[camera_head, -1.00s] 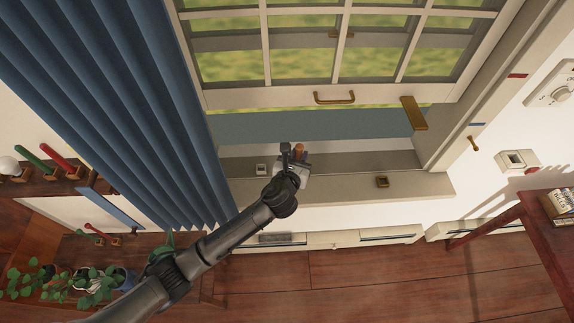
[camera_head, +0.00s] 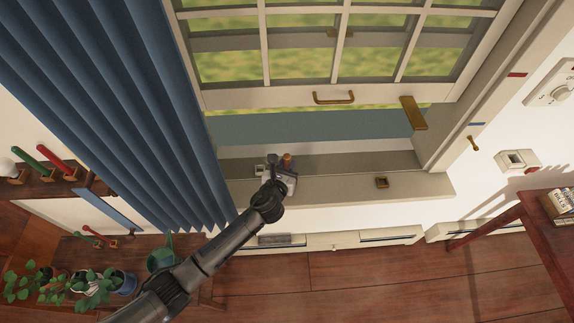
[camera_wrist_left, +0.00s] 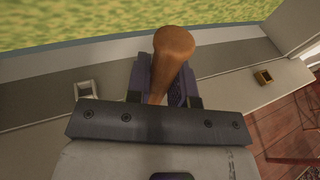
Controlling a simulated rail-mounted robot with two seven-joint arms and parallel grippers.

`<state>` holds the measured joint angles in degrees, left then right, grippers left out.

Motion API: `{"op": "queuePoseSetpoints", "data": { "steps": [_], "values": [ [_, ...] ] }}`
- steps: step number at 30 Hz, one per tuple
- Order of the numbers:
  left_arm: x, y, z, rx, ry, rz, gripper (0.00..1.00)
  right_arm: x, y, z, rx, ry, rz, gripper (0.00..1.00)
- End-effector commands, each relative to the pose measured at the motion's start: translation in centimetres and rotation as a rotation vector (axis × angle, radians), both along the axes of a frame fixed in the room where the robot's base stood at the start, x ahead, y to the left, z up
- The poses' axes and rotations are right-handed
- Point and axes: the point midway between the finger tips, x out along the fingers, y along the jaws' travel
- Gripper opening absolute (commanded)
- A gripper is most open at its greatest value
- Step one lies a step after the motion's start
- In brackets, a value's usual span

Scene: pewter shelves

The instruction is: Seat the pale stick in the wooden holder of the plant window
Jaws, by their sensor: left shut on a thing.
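My left gripper (camera_head: 279,170) is over the window sill and is shut on a stick (camera_head: 288,158). In the left wrist view the stick (camera_wrist_left: 173,48) shows a rounded orange-brown end standing up between the jaws (camera_wrist_left: 166,84); it does not look very pale, and its lower end is hidden. The small brown wooden holder (camera_head: 382,182) is on the sill to the right of the gripper, apart from the stick. It also shows in the left wrist view (camera_wrist_left: 263,77), at the right, with a dark square opening. My right gripper is not in view.
A white holder (camera_wrist_left: 86,89) is on the sill left of the gripper. A blue curtain (camera_head: 120,100) hangs at the left. The window sash (camera_head: 300,96) has a brass handle. Green and red sticks stand on a shelf (camera_head: 65,187) at the left. The sill's right part is mostly clear.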

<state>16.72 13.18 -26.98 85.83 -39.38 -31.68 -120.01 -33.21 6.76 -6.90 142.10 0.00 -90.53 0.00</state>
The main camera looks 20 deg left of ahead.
Motion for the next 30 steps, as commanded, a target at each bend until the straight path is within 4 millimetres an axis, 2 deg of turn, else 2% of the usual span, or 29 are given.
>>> {"op": "queuePoseSetpoints", "data": {
  "steps": [6, 7, 15, 24, 30],
  "values": [
    [0.0, 0.0, -0.4, 0.001, 0.001, 0.000, 0.00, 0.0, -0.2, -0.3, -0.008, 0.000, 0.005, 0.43],
    [0.0, 0.0, -0.3, 0.001, 0.001, 0.000, 0.24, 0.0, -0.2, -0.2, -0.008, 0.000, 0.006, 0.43],
    [0.0, 0.0, -0.3, 0.001, 0.001, 0.000, 0.47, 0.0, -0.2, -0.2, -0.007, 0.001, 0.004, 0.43],
    [-0.1, 0.0, 0.2, 0.000, 0.000, 0.000, 0.47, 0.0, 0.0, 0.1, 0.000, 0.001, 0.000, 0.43],
    [-3.0, -0.1, 0.6, 0.002, 0.002, -0.001, 0.47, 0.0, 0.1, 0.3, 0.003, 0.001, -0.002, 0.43]
  ]
}}
